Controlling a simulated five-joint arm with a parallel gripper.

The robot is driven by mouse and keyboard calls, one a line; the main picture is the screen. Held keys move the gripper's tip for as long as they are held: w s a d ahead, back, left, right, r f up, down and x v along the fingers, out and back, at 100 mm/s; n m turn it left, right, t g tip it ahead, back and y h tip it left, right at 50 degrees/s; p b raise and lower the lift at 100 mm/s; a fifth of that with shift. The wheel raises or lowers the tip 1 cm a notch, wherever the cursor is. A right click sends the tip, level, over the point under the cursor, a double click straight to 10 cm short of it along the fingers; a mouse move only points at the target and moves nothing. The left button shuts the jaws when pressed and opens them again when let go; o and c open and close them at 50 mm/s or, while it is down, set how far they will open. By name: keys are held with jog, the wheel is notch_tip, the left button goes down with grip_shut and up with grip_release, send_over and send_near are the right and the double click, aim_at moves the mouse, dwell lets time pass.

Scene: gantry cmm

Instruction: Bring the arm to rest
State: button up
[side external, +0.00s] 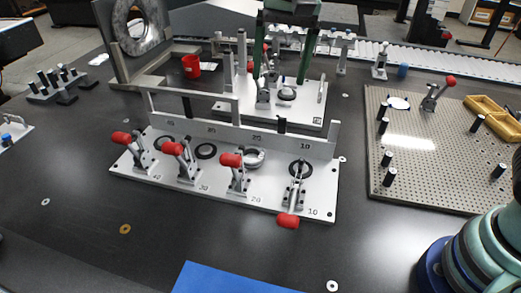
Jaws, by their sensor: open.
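My gripper (279,80) hangs down from the top edge at the back of the fixtures. Its two long dark green fingers are spread wide apart. They stand over or just in front of the rear fixture plate (310,113), on either side of a small clamp and a ring. Nothing is seen held between them. Whether the fingertips touch the plate I cannot tell. The lower part of my arm shows at the bottom right, and the links between are out of view.
A front fixture plate (225,193) carries several red-handled clamps and an upright rail. A perforated plate (430,150) with dark posts and yellow bins (490,116) lies right. A red cup (191,66) and large metal ring (140,25) stand back left. The front left table is mostly clear.

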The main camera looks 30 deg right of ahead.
jog(key=s+d+f+n+t, duration=0.1)
jog(key=s+d+n+t, duration=0.1)
jog(key=s+d, duration=0.4)
jog(key=s+d+f+n+t, duration=0.2)
jog(key=s+d+n, duration=0.2)
jog(key=d, duration=0.7)
jog(key=shift+s+d+f+n+h, duration=0.15)
jog(key=shift+s+d+n+h, duration=0.2)
jog(key=shift+s, duration=0.7)
